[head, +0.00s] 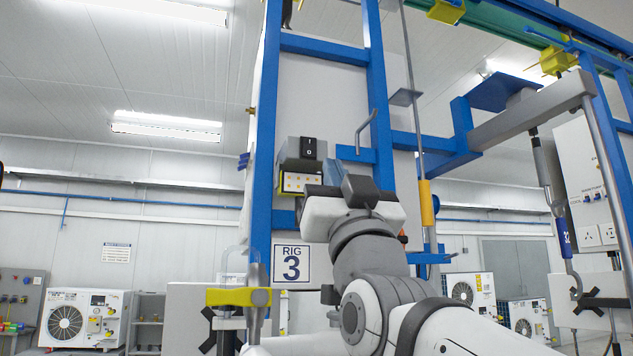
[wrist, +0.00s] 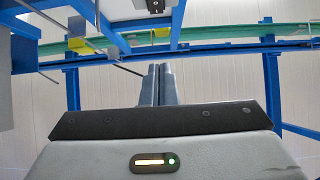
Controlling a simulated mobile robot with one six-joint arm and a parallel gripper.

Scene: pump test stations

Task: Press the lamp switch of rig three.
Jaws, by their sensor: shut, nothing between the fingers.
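The rig three sign (head: 291,263) hangs on a blue frame in the head view. Above it, a black rocker switch (head: 308,147) marked with a line and a circle sits on a grey box. My gripper (head: 334,171) is shut and empty, just below and right of the switch in the picture. I cannot tell the depth gap between them.
Blue uprights (head: 265,130) and a bent grey handle (head: 367,130) stand close around my gripper. A thin rod with an orange sleeve (head: 427,203) hangs to the right. A green pipe (wrist: 210,46) and blue beams cross the wrist view.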

